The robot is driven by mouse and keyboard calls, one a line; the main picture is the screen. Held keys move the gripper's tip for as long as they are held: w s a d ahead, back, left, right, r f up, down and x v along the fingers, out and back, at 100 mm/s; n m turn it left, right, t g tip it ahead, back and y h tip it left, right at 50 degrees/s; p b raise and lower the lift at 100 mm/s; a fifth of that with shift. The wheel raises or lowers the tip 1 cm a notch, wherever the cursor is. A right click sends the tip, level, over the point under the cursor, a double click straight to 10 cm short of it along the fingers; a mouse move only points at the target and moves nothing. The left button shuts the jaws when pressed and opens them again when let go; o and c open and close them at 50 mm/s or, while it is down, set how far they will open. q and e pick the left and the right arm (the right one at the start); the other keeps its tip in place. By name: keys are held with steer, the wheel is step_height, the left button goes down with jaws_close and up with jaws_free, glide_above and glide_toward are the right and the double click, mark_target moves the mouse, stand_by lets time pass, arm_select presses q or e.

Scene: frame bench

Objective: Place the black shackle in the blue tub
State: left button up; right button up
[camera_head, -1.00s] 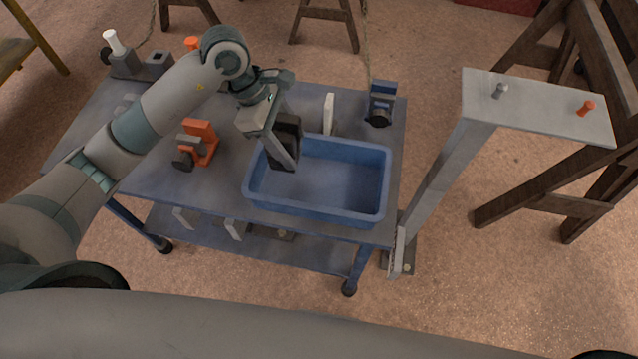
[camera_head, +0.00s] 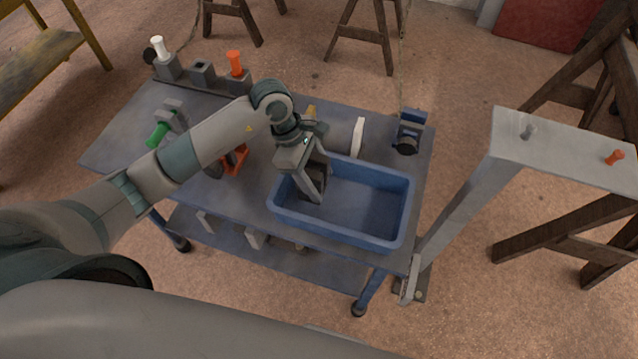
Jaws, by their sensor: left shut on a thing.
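The blue tub (camera_head: 395,220) stands at the front right of the blue-grey cart's top, open upward. My left gripper (camera_head: 314,194) points down into the tub's left end and is shut on the black shackle (camera_head: 321,184). The shackle is a dark block-like shape, partly hidden by the gripper fingers. It hangs inside the tub's rim, near the left wall; I cannot tell whether it touches the floor. My right gripper is not in view.
An orange shackle (camera_head: 236,160) and a green-handled piece (camera_head: 158,135) lie left of the tub. A white upright plate (camera_head: 358,137) and a blue-black piece (camera_head: 410,132) stand behind it. A grey post with a flat top (camera_head: 560,140) rises at the right.

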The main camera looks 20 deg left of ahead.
arm_select(q)
steer(key=shift+f+p, duration=0.75)
steer(key=shift+f, duration=1.05)
steer(key=shift+f, duration=0.2)
steer(key=o, duration=1.5)
steer(key=shift+r, duration=0.15)
steer(key=shift+r, duration=0.1)
